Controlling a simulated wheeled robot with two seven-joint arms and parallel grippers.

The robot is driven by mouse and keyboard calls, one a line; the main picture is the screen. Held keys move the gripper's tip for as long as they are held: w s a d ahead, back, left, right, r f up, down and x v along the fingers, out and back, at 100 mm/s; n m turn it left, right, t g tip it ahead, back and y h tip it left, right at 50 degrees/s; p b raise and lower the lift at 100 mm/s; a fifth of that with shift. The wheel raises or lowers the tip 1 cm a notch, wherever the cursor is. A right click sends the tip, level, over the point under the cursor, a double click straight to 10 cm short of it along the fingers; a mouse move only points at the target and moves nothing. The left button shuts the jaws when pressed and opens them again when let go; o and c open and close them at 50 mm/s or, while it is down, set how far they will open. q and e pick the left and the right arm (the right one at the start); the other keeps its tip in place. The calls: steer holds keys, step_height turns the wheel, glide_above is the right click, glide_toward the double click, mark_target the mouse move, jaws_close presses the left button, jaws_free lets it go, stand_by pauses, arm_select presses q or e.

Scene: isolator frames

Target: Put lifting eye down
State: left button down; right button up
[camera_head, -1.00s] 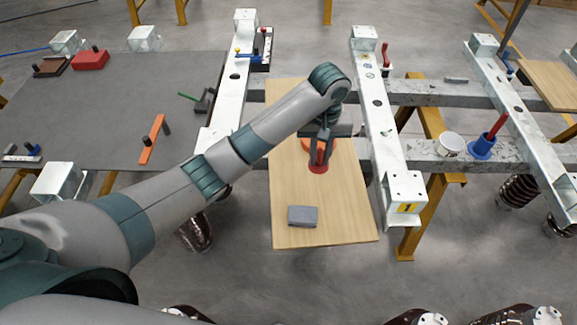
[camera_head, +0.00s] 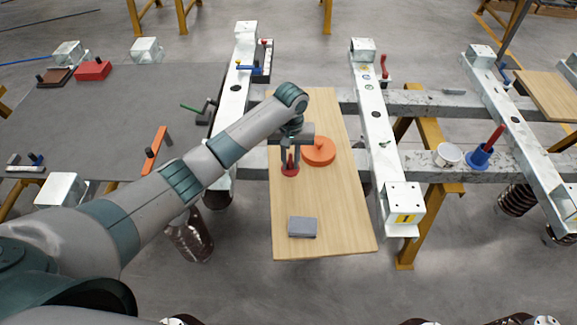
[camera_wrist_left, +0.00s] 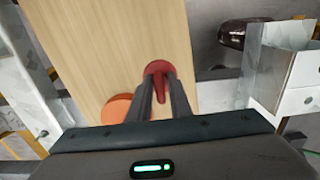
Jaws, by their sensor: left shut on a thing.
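The lifting eye, a small red piece with a round base (camera_head: 290,170), is between the fingers of my left gripper (camera_head: 290,160) over the left part of the wooden board (camera_head: 330,200). In the left wrist view the red piece (camera_wrist_left: 157,68) shows at the tips of the two dark fingers (camera_wrist_left: 160,85), which are shut on it. Its upper part is partly hidden by the fingers. I cannot tell whether its base touches the board. My right gripper is not in view.
An orange disc (camera_head: 319,152) with a knob lies on the board just right of the red piece. A grey block (camera_head: 302,227) lies near the board's front edge. White steel beams (camera_head: 378,130) flank the board. Bare wood lies between the disc and the block.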

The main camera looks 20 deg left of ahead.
mark_target(289, 169)
arm_select(q)
steer(key=shift+w+a+f, duration=0.2)
steer(key=shift+a, duration=0.15)
steer(key=shift+f, duration=0.1)
steer(key=shift+f+p, duration=0.6)
steer(key=shift+f, duration=1.3)
steer(key=shift+f, duration=0.1)
steer(key=c, duration=1.6)
jaws_free()
step_height(289, 169, up, 12)
steer(key=shift+r+b, duration=0.15)
steer(key=shift+b, duration=0.85)
